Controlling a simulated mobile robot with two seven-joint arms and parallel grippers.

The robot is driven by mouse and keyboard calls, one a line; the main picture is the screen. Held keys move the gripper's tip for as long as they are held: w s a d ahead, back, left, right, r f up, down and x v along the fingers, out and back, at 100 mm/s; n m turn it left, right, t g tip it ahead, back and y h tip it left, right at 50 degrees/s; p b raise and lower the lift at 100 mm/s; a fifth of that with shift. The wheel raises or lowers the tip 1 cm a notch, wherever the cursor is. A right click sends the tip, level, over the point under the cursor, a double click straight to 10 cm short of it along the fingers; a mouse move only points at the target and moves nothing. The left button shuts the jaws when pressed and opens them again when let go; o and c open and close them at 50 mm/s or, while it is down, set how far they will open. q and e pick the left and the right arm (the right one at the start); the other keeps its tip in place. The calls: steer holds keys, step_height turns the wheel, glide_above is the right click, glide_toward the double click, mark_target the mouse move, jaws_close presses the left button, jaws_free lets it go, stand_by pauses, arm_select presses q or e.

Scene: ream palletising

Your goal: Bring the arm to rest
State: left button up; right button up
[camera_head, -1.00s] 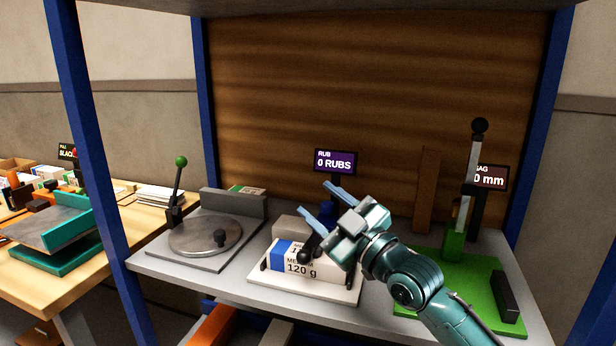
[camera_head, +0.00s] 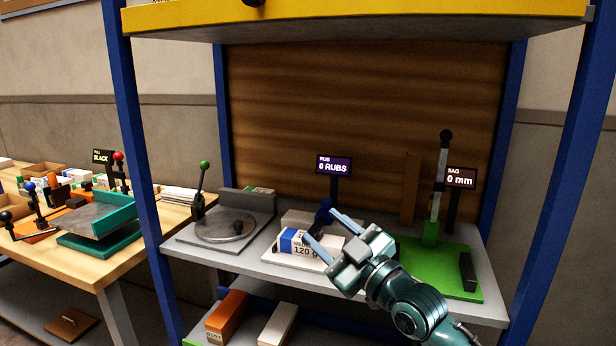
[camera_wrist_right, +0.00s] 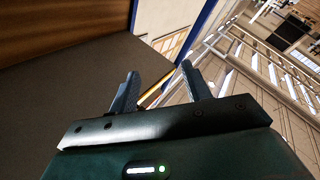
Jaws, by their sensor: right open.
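My right gripper (camera_head: 328,232) is in front of the grey shelf (camera_head: 262,268) in the head view, its arm coming in from the lower right. Its two fingers are apart with nothing between them. In the right wrist view, the gripper (camera_wrist_right: 158,82) also shows spread, empty fingers. Behind it in the head view is a white ream labelled 120 g (camera_head: 300,246), partly covered by a finger; I cannot tell from this view how far apart they are. My left gripper is not in view.
A round plate press with a green-knobbed lever (camera_head: 204,166) stands left on the shelf. A green base with an upright lever (camera_head: 443,150) stands right. Blue posts (camera_head: 558,190) and a yellow upper beam (camera_head: 420,22) frame the shelf. A wooden table (camera_head: 90,262) stands left.

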steer(key=s+d+f+m+g+h+p, duration=0.1)
steer(key=s+d+f+m+h, duration=0.1)
steer(key=s+f, duration=0.35)
steer(key=s+d+f+m+h, duration=0.1)
steer(key=s+f+m+h, duration=0.15)
steer(key=f, duration=0.65)
steer(key=s+d+f+m+g+h+p, duration=0.1)
steer(key=s+d+f+m, duration=0.15)
steer(key=f, duration=0.45)
steer(key=s+d+f+m+g+h, duration=0.1)
steer(key=s+d+f+m+h, duration=0.1)
steer(key=s+f, duration=0.3)
steer(key=s+d+f+m+g+h+p, duration=0.1)
steer(key=s+d+f+m+g+h, duration=0.1)
steer(key=s+f, duration=0.4)
steer(key=s+d, duration=0.1)
steer(key=s, duration=0.4)
steer(key=shift+s+d+f, duration=0.15)
steer(key=shift+f, duration=0.1)
